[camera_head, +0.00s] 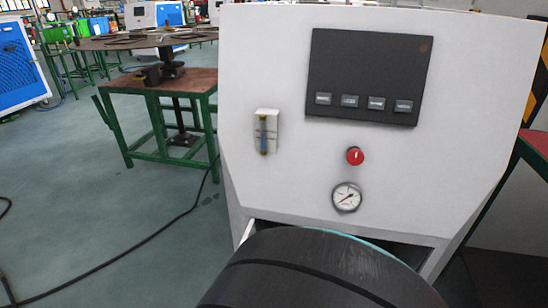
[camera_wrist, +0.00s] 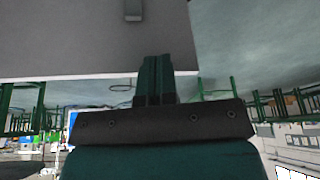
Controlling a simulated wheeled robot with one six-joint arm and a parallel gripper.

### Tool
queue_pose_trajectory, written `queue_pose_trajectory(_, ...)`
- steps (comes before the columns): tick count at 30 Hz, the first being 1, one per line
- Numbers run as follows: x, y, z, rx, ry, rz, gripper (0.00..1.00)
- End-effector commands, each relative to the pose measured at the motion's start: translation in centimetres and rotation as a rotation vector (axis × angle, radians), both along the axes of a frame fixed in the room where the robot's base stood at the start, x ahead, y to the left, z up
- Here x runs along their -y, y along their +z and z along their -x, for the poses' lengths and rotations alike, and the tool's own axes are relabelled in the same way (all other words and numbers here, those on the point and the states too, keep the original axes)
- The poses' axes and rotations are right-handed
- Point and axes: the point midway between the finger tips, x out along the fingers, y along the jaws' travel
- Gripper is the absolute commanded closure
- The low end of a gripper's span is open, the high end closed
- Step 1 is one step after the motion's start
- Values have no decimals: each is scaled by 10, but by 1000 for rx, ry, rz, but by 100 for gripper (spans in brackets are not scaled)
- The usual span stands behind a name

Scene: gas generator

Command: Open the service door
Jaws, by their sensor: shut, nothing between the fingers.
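The white generator housing (camera_head: 290,180) fills the right half of the head view. Below its sloped front panel there is a dark gap (camera_head: 415,255), mostly hidden behind my arm. A thin white edge stands at the gap's left end; I cannot tell if it is the service door. In the wrist view, which appears upside down, a flat grey panel (camera_wrist: 60,40), likely the door, spans the upper left, with a small grey block (camera_wrist: 133,10) on it. My gripper (camera_wrist: 156,62) is shut and empty, overlapping the panel's lower edge in the picture. Contact cannot be told.
A green-legged table (camera_head: 160,85) stands to the left. A black cable (camera_head: 120,255) crosses the otherwise clear floor.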

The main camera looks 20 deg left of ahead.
Motion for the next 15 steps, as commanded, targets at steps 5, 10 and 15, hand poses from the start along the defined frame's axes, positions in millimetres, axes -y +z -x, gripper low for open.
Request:
queue_pose_trajectory(5, -1, 0, -1, 0, -1, 1, 100)
queue_pose_trajectory(10, -1, 0, 0, 0, 0, 0, 100)
queue_pose_trajectory(15, 0, 8, 0, -1, 1, 0, 100)
